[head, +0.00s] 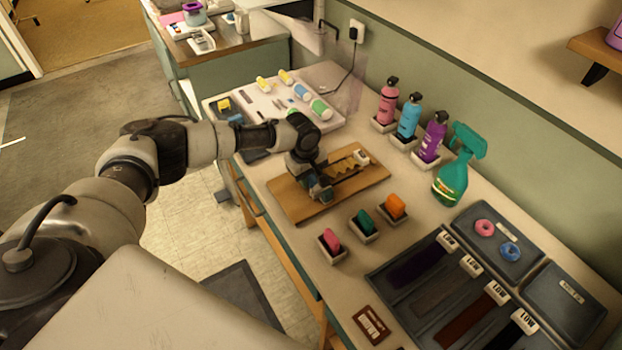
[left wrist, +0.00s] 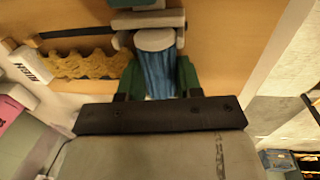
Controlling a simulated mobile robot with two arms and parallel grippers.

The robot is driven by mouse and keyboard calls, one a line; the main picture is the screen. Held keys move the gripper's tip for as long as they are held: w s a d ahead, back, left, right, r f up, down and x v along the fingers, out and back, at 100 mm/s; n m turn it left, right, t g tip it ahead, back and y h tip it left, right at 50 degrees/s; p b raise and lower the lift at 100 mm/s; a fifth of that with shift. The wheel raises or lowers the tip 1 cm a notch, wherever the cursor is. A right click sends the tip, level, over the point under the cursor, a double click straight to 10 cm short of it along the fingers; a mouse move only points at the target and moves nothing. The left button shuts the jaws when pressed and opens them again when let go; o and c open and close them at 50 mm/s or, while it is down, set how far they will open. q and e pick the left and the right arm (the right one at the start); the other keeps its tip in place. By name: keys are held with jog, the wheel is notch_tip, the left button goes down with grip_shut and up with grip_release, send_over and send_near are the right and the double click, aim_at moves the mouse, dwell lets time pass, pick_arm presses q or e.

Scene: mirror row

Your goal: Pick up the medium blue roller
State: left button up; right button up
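My left gripper (head: 318,192) reaches down over the wooden board (head: 285,191). In the left wrist view its dark green fingers (left wrist: 158,80) close on both sides of a blue ribbed roller (left wrist: 156,74) with a pale round end. The roller is at the board; whether it touches it I cannot tell. In the head view the gripper mostly hides it. Another blue roller (head: 301,92) lies on the white tray (head: 262,101) behind, with yellow rollers (head: 263,83) and a green roller (head: 320,109). A wavy golden strand (left wrist: 85,66) lies on the board beside the gripper. My right gripper is not visible.
Pink (head: 388,102), blue (head: 408,119) and purple (head: 431,139) bottles and a green spray bottle (head: 453,170) stand along the wall. Small holders with pink (head: 331,240), green and orange items stand right of the board. A dark sectioned tray (head: 395,266) fills the front right.

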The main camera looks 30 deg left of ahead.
pick_arm(q)
jog(key=c, duration=0.4)
